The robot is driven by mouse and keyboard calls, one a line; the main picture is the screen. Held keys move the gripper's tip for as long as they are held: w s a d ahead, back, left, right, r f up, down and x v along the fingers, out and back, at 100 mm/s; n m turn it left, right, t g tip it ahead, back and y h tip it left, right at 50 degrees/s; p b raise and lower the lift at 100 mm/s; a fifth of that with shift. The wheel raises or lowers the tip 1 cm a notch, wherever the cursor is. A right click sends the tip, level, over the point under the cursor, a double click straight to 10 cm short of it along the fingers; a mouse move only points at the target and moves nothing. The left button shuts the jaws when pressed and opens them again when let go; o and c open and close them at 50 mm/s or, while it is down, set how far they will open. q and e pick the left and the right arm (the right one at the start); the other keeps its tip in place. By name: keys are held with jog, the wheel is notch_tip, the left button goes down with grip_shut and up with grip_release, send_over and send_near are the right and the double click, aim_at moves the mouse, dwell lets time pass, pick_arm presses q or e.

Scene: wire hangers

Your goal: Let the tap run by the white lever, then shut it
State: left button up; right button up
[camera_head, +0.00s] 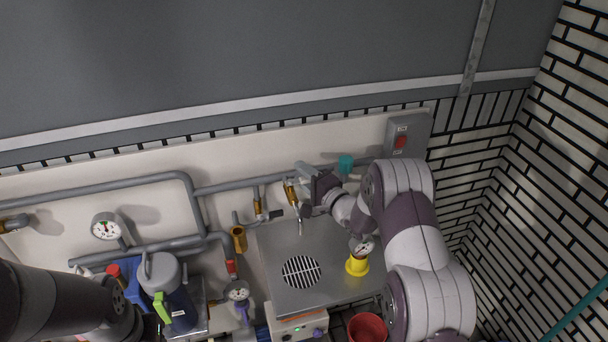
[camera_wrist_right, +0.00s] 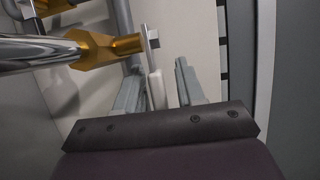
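The tap has a brass body (camera_head: 290,192) with a thin metal spout (camera_head: 300,225) pointing down over the steel counter. In the right wrist view the brass body (camera_wrist_right: 103,48) and its shiny pipe come in from the left. The white lever (camera_wrist_right: 155,88) hangs from the tap and stands between the fingers of my right gripper (camera_wrist_right: 158,68). The fingers are apart, with a gap between the lever and the right-hand finger. In the head view my right gripper (camera_head: 305,170) is beside the tap. No water stream is discernible. My left arm shows at lower left, its fingers out of sight.
Grey pipes (camera_head: 120,188) run along the wall, with a gauge (camera_head: 106,227). A yellow stand (camera_head: 356,265) with a dial and a floor-like grate (camera_head: 301,271) are on the steel counter (camera_head: 278,240). A red bucket (camera_head: 367,328) stands below. A red switch (camera_head: 400,142) is right.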

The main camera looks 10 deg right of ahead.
jog(key=shift+f, duration=0.1)
grip_shut()
jog(key=shift+s+f+m+t+h, duration=0.15)
jog(key=shift+m+t+h, duration=0.1)
jog(key=shift+m+h, duration=0.25)
jog(key=shift+s+r+m+t+h, duration=0.1)
jog(key=shift+m+t+h, duration=0.2)
jog(key=shift+h, duration=0.4)
jog(key=m+h, duration=0.1)
jog(key=m+h+b, duration=0.1)
jog(key=h, duration=0.1)
jog(key=shift+s+f+t+b, duration=0.1)
jog(key=shift+s+t+b, duration=0.15)
jog(key=shift+s+b, duration=0.1)
jog(key=shift+s+d+m+h, duration=0.15)
jog(key=shift+m+h, duration=0.15)
jog(key=shift+h, duration=0.2)
grip_release()
